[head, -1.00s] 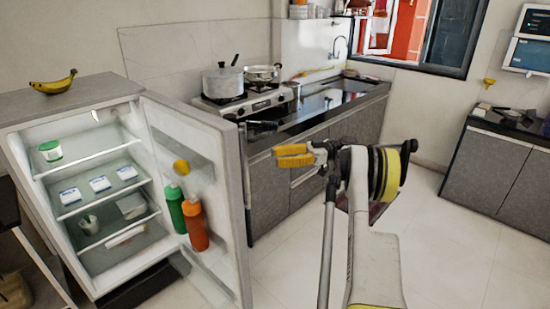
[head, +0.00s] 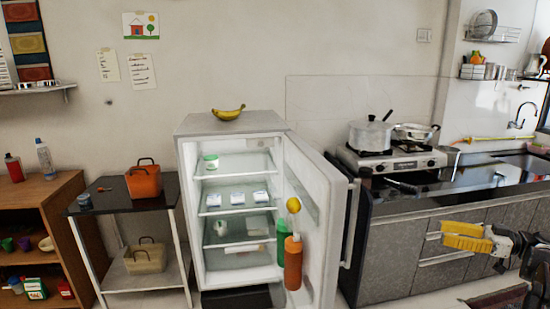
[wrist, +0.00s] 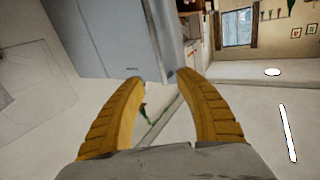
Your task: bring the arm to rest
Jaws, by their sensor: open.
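My gripper (head: 445,236) is at the lower right of the head view, in front of the grey counter cabinets (head: 400,255). Its yellow ribbed fingers look overlapped from this side. In the wrist view, the two yellow fingers of my gripper (wrist: 161,79) stand apart with nothing between their tips. Pale floor and a large blue-grey surface show beyond them. Most of my arm is cut off at the right edge of the head view.
An open fridge (head: 238,180) stands at the middle, its door (head: 322,215) swung toward the counter. A stove (head: 392,160) with pots is right of it. A small cart (head: 95,208) and a wooden shelf (head: 62,190) stand to the left. Floor shows near the cabinets.

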